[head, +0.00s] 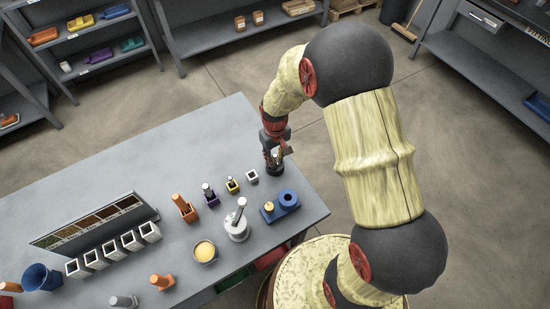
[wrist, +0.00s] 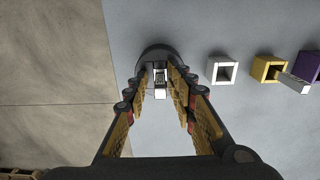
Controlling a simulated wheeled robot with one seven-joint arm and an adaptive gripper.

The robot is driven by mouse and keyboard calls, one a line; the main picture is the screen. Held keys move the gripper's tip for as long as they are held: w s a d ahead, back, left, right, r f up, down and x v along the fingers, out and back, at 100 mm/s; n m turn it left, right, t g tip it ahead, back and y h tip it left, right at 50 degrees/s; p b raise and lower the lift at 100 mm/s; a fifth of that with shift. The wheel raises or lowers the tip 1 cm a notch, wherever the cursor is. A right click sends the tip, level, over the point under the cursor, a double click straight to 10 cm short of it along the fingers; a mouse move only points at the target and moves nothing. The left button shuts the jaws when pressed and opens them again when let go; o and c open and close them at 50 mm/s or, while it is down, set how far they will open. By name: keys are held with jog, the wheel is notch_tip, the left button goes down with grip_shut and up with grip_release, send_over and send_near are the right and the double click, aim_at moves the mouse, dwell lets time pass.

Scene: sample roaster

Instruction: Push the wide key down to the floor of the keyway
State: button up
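The wide key appears to be the small pale block (wrist: 160,92) between my fingers in the wrist view. It is over the dark round fixture (wrist: 155,53), whose slot is mostly hidden by the fingers. In the head view my gripper (head: 274,154) points down at the same dark fixture (head: 275,170) near the table's far right edge. In the wrist view my gripper (wrist: 160,72) has its two yellow-padded fingers on either side of the pale block. I cannot tell whether the pads touch it, nor how deep it sits.
A white square socket (wrist: 223,72), a yellow socket (wrist: 268,68) and a purple socket (wrist: 309,66) stand in a row to the right in the wrist view. A blue fixture (head: 288,198) stands nearby on the grey table (head: 110,165). Open floor lies beyond the table edge.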

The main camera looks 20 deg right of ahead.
dwell(0.3)
notch_tip(320, 180, up, 12)
jog(key=shift+r, duration=0.1)
dwell(0.4)
dwell(0.5)
jog(key=s+r+t, duration=0.2)
jog(key=s+r, duration=0.4)
jog(key=r, duration=0.1)
jog(key=s+r+m+t, duration=0.1)
jog(key=s+r, duration=0.6)
jog(key=s+r+m+t, duration=0.1)
jog(key=s+r+t, duration=0.1)
jog(key=s+r, duration=0.5)
jog(key=shift+s+r+t, duration=0.2)
jog(key=shift+r+t, duration=0.1)
jog(key=shift+r, duration=0.2)
